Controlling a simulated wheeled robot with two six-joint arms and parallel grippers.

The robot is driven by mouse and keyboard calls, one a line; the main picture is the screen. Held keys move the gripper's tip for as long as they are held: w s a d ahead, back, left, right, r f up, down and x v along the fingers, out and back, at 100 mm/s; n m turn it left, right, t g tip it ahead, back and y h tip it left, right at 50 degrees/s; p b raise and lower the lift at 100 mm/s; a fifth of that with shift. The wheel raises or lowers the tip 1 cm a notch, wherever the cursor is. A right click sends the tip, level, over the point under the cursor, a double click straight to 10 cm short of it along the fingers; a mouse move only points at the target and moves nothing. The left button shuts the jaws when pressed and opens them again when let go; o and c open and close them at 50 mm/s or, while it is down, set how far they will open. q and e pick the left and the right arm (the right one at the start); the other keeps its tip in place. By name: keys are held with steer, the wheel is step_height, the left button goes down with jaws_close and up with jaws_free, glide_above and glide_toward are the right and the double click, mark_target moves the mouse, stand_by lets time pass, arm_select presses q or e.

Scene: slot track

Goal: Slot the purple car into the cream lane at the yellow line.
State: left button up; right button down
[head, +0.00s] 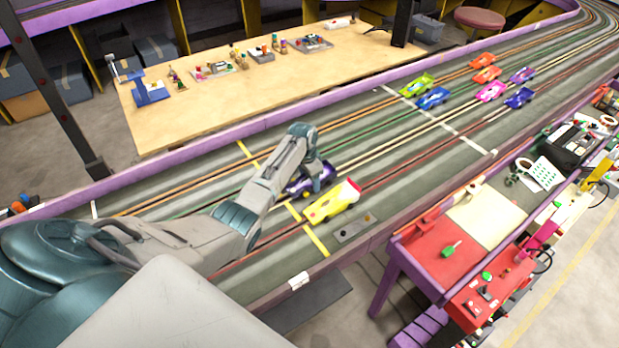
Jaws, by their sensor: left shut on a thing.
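The purple car (324,176) is at the yellow line (317,241), under my left gripper (313,172). My left gripper is shut on the car and hides part of it. The cream lane (398,139) runs up the track to the right from the car. I cannot tell whether the car touches the track or sits in the cream slot. My right gripper is not in view.
Several other cars, such as a blue one (432,98), stand farther up near a white line (440,121). A purple wall (230,133) edges the track.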

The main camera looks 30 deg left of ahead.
mark_target(306, 178)
arm_select(q)
steer(key=shift+f, duration=0.25)
steer(key=o, duration=1.2)
steer(key=r, duration=0.3)
steer(key=r+b, duration=0.1)
steer(key=r, duration=0.3)
steer(key=s+r+b, duration=0.1)
steer(key=r, duration=0.2)
steer(key=shift+s+a+r, duration=0.1)
steer(key=shift+a+r, duration=0.15)
steer(key=shift+r, duration=0.15)
steer(key=shift+f, duration=0.1)
